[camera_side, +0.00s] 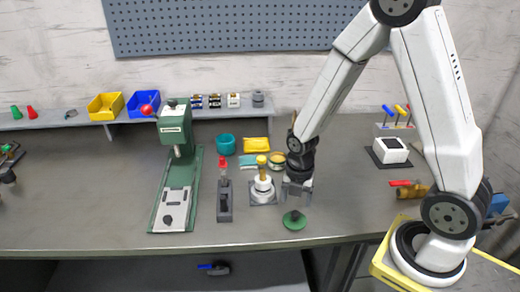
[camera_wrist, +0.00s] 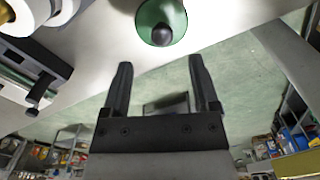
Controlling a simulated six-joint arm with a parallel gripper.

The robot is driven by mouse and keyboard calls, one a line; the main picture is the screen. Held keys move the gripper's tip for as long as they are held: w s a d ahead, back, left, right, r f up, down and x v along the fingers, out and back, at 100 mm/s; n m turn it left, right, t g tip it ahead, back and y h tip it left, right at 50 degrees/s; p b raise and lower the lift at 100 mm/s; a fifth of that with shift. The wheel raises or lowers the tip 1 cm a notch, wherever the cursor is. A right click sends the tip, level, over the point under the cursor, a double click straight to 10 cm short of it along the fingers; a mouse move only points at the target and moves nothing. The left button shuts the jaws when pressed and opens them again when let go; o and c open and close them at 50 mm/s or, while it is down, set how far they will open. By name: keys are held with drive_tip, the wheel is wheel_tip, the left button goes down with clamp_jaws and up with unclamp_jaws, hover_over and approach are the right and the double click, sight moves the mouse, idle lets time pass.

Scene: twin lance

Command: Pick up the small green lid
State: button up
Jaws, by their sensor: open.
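The small green lid (camera_side: 294,222) lies on the workbench near its front edge, a round green disc with a dark knob on top. My gripper (camera_side: 297,198) hangs just above the lid in the side view, pointing down. In the wrist view its two dark fingers (camera_wrist: 160,75) are apart with nothing between them. The lid is apart from the fingers as seen there.
Left of my gripper stand a white round fixture with a yellow top (camera_side: 263,185) and a dark clamp with a red handle (camera_side: 224,200). A green press (camera_side: 175,165) stands farther left. The workbench (camera_side: 345,215) is clear right of the lid; its front edge is close.

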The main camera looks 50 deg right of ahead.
sight(296, 213)
drive_tip(key=shift+f, duration=0.6)
drive_tip(key=shift+f, duration=0.1)
drive_tip(key=shift+s+d+f, duration=0.1)
drive_tip(key=shift+f, duration=2.4)
clamp_jaws()
